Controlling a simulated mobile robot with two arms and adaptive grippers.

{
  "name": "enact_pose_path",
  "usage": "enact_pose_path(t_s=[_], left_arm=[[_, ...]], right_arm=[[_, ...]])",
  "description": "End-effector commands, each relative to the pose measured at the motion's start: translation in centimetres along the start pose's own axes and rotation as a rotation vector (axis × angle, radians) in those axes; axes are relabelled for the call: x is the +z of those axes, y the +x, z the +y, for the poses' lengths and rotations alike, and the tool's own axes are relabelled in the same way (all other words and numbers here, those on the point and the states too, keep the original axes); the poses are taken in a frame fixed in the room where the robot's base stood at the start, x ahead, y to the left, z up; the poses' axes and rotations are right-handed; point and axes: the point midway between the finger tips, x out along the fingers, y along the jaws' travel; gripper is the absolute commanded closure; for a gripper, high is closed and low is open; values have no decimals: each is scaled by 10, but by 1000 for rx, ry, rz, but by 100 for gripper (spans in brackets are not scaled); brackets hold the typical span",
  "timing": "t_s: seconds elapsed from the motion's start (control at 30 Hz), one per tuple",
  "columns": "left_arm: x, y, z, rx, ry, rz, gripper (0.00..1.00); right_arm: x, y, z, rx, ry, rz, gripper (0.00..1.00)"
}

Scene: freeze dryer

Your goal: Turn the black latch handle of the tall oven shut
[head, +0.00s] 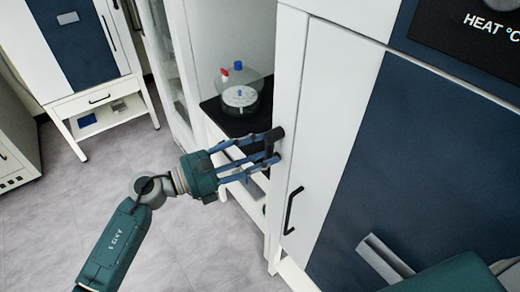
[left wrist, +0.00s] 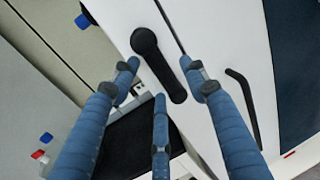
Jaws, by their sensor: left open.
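The tall oven (head: 325,130) has a white and dark blue front on the right of the head view. Its black latch handle (head: 277,133) sits at the left edge of the front, partly hidden by my fingers. In the left wrist view the latch handle (left wrist: 161,70) runs from a round knob at upper left down to a rounded end at lower right. My left gripper (head: 262,152) is open, its blue fingers spread around the latch handle. One finger lies on each side and one below; contact cannot be told. My right gripper is not in view.
A black bar handle (head: 292,211) is on the oven front, below and right of the latch. Behind the gripper, a black surface (head: 219,113) carries a clear vessel (head: 240,97) with red and blue caps. A white and blue cabinet (head: 85,45) stands far left. Open floor (head: 60,215) lies left.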

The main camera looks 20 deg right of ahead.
Motion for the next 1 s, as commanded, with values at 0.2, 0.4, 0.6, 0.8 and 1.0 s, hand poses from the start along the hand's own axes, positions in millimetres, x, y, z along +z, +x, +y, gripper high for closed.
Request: enact_pose_path(t_s=[0.2,0.4,0.6,0.8,1.0], left_arm=[[0,0,0,0,0,0,65],[0,0,0,0,-1,-1,100],[0,0,0,0,-3,-1,100],[-1,0,-2,0,-43,-9,100],[-2,1,-8,-1,-152,-31,100]], right_arm=[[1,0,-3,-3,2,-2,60],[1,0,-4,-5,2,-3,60],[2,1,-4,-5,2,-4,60],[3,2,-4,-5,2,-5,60],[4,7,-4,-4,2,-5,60]])
